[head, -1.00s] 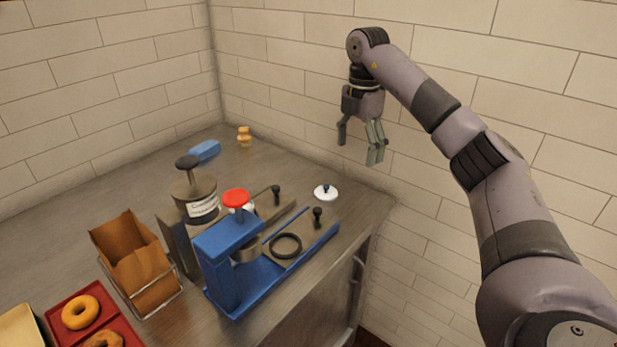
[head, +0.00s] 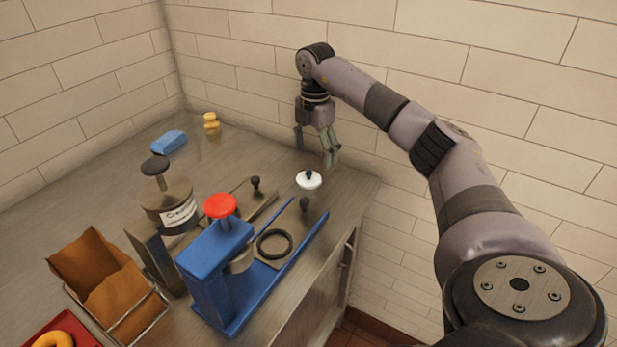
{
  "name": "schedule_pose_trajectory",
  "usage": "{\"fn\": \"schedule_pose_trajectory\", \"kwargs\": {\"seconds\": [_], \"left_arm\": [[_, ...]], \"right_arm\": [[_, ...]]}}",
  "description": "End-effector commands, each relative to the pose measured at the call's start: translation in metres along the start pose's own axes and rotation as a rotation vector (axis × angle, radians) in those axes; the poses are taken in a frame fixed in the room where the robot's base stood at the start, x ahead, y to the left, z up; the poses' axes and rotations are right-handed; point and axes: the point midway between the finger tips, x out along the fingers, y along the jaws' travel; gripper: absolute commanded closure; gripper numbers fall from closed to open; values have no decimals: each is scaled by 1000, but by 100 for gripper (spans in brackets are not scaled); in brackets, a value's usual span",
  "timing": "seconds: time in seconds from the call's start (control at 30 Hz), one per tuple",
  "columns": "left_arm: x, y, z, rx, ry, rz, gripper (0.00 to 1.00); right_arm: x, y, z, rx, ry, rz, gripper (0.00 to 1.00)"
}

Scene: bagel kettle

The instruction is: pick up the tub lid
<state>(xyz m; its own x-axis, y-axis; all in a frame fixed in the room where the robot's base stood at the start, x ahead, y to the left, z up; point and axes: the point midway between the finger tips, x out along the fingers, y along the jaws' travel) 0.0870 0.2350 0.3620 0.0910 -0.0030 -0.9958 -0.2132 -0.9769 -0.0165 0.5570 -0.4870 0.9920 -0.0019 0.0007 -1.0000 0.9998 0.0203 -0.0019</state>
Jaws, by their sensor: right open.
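The tub lid (head: 309,181) is a small white disc with a dark knob. It lies on the metal counter near its right edge, behind the blue press. My right gripper (head: 315,158) is open and empty, fingers pointing down. In the head view its fingertips show just above and behind the lid, apart from it. How high they are over the counter is hard to tell. My left gripper is not in view.
A blue press (head: 217,262) with a red knob stands in front of the lid. Left of it are a labelled tub (head: 168,203) and a paper bag (head: 99,273) in a wire holder. A blue block (head: 168,142) and a yellow item (head: 211,121) lie farther back. Tiled walls close off the back.

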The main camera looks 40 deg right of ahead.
Motion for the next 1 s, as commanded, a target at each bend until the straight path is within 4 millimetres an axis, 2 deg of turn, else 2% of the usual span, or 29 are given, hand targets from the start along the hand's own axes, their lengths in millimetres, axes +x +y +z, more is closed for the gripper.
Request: {"fn": "schedule_pose_trajectory", "kwargs": {"seconds": [0.23,0.53,0.8,1.0], "left_arm": [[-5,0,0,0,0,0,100],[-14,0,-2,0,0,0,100],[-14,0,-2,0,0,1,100],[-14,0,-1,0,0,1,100]], "right_arm": [[18,0,-2,0,0,-2,20],[58,2,-9,1,1,-1,20],[62,3,-9,1,0,1,20],[62,3,-8,1,0,1,33]]}}
